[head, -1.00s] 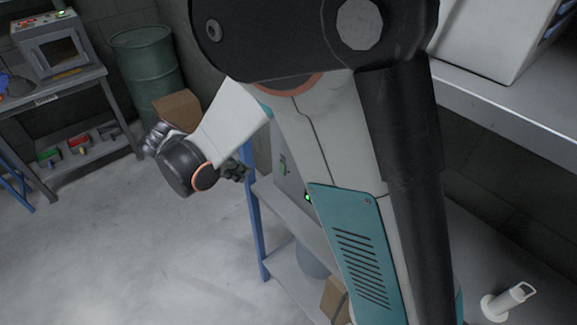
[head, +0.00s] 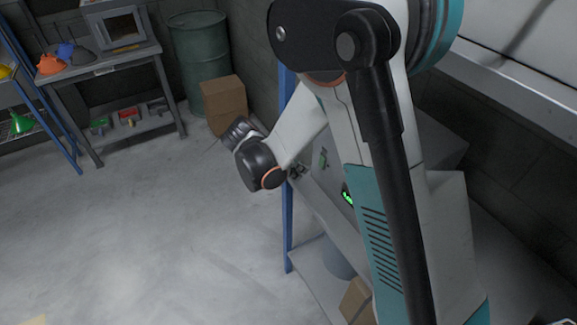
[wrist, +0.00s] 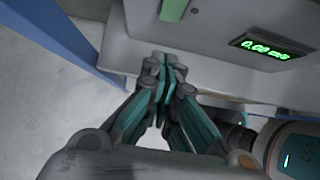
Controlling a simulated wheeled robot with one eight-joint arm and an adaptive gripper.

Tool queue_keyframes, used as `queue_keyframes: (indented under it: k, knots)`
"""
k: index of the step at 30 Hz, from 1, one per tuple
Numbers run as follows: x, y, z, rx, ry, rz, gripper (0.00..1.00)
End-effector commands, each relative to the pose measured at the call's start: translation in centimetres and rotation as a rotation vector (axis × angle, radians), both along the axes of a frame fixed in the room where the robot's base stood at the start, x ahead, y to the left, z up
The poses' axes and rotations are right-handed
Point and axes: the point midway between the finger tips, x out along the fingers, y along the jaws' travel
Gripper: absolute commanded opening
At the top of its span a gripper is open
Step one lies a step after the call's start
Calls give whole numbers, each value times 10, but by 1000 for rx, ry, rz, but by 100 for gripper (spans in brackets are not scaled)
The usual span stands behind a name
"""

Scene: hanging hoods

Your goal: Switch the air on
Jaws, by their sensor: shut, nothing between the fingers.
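A grey box-shaped unit stands on a blue-legged bench, and its face (head: 318,178) is partly hidden by my arm. On it is a small green part (head: 323,158), which also shows cut off at the top of the wrist view (wrist: 173,9); I cannot tell its setting. A lit green display (head: 347,196) reads about 0.00 in the wrist view (wrist: 264,48). My gripper (wrist: 165,66) is shut and empty, its fingertips just below the green part in the picture. In the head view my gripper (head: 297,171) is close to the unit's face; contact cannot be told.
A blue bench leg (head: 287,225) stands beside my gripper. A cardboard box (head: 224,103) and a green drum (head: 199,62) stand at the back. The floor (head: 140,235) at left is clear.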

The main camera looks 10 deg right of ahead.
Motion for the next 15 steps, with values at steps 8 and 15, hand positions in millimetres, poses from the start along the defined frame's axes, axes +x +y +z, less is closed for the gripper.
queue_keyframes:
  k: [8, 15]
  knots:
    - [11, -34, -9, 0, 0, -1, 0]
    - [13, -41, -9, 0, 1, -1, 0]
